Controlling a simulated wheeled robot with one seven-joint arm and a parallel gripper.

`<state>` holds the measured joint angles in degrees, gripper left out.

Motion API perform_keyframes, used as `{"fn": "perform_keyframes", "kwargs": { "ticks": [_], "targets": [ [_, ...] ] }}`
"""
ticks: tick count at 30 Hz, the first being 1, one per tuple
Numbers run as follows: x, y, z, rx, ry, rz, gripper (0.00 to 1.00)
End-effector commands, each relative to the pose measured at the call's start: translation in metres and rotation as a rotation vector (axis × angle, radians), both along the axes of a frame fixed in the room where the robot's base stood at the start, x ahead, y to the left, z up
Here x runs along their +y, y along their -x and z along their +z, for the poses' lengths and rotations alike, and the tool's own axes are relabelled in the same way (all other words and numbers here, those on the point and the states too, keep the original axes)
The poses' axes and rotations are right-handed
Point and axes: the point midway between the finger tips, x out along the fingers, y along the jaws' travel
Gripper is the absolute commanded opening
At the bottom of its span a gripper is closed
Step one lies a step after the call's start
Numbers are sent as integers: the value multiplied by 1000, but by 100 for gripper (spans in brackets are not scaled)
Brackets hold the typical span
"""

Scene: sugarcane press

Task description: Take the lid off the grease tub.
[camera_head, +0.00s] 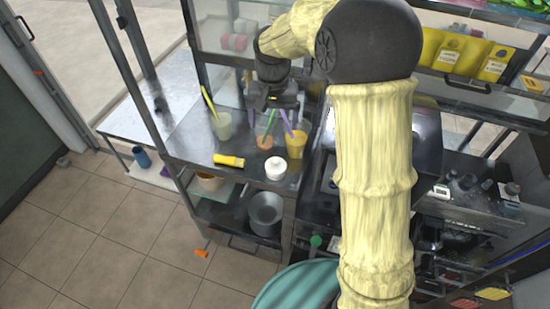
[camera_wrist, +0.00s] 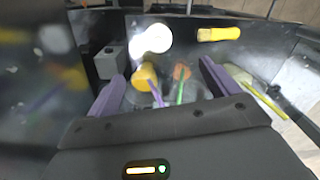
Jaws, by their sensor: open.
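The grease tub appears to be the small round white tub (camera_head: 275,168) near the front edge of the metal counter. Its white lid (camera_head: 276,161) looks seated on top. In the wrist view the white tub (camera_wrist: 152,40) is bright and blurred, so its lid edge is unclear. My gripper (camera_head: 277,114) is open and empty, above the drink cups and behind the tub, apart from it. In the wrist view my gripper's two purple fingers (camera_wrist: 162,70) are spread wide, with the tub beyond their tips.
A yellow cup (camera_head: 296,146) with a purple straw and an orange-filled cup (camera_head: 265,142) with a green straw stand behind the tub. A pale cup (camera_head: 222,127) with a yellow straw stands left. A yellow-handled item (camera_head: 229,160) lies left of the tub.

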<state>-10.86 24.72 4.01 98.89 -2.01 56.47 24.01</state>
Motion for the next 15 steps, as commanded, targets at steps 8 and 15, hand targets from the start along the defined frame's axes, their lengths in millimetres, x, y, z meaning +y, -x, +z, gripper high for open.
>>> {"fn": "perform_keyframes", "kwargs": {
  "ticks": [8,15],
  "targets": [
    [0,0,0,0,0,0,87],
    [0,1,-23,5,1,0,87]
  ]
}}
